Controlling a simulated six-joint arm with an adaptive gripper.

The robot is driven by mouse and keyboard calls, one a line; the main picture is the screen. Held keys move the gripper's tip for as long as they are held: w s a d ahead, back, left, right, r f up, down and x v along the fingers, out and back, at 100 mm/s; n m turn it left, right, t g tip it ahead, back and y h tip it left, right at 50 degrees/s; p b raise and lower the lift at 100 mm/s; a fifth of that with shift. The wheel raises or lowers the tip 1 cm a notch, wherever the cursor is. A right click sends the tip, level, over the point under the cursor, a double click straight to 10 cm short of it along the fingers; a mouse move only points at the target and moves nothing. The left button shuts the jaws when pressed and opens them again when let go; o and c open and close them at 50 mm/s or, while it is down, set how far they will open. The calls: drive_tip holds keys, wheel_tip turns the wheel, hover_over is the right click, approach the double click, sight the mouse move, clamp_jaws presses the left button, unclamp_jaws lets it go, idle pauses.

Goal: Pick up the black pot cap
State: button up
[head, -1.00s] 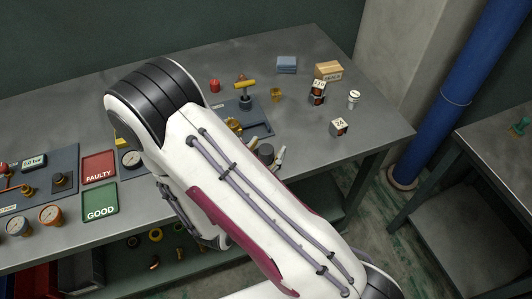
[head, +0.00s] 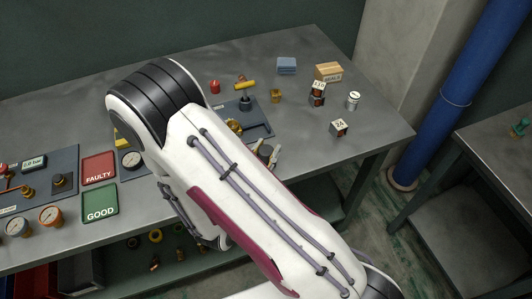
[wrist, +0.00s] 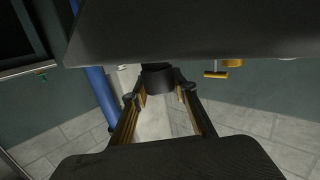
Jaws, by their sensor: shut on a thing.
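The black pot cap (wrist: 158,77) shows in the wrist view as a short dark cylinder between my fingertips. My gripper (wrist: 159,92) is shut on it, one finger on each side. In the wrist view the cap overlaps the dark table edge, so I cannot tell its distance from the surface. In the head view my own arm hides my gripper, and I cannot make out the cap there. A small dark pot-like part (head: 265,150) stands partly behind my arm.
A blue pipe (head: 480,70) stands at right.

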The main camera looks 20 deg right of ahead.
sight(266, 150)
drive_tip(key=shift+r, duration=0.1)
drive_tip(key=shift+r, duration=4.9)
